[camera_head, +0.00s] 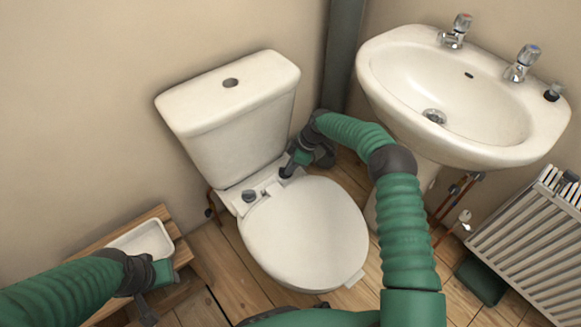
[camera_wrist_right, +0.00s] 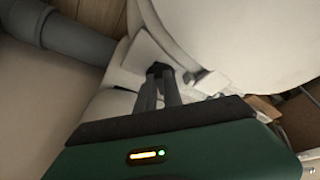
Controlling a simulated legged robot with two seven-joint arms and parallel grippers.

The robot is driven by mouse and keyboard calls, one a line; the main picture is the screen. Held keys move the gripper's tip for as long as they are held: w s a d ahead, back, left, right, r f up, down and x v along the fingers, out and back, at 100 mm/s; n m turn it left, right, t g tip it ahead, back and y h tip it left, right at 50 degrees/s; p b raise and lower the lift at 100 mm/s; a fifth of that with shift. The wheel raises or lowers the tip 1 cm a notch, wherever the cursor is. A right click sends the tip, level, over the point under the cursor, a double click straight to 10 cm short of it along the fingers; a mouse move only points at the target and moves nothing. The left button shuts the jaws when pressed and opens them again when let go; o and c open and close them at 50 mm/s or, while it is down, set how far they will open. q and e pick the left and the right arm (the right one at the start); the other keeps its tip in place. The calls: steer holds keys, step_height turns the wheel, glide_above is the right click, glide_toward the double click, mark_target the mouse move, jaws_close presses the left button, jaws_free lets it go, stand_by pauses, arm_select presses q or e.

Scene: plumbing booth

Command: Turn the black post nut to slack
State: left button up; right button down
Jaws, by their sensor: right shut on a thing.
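The black post nut (camera_wrist_right: 157,69) sits on the white ledge behind the toilet seat (camera_head: 305,230), at the hinge. My right gripper (camera_wrist_right: 164,80) is shut on it, its two dark fingers reaching down to the nut. In the head view my right gripper (camera_head: 290,170) is at the right-hand hinge and largely covers the nut. A second, grey knob (camera_head: 249,196) stands at the left-hand hinge, apart from my grippers. My left gripper (camera_head: 150,290) is at the lower left, beside a white tray; its fingers are not clear.
The cistern (camera_head: 235,105) rises right behind the hinges. A washbasin (camera_head: 450,95) overhangs at the right, near my right arm. A grey pipe (camera_head: 342,60) runs up the corner. The white tray (camera_head: 145,240) rests on a wooden step (camera_head: 185,262). A radiator (camera_head: 535,235) stands far right.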

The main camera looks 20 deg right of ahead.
steer(key=c, duration=1.5)
jaws_free()
steer(key=shift+o, duration=0.2)
steer(key=p+v, duration=0.6)
steer(key=v, duration=1)
steer(key=shift+d+r, duration=0.2)
steer(key=shift+r, duration=0.1)
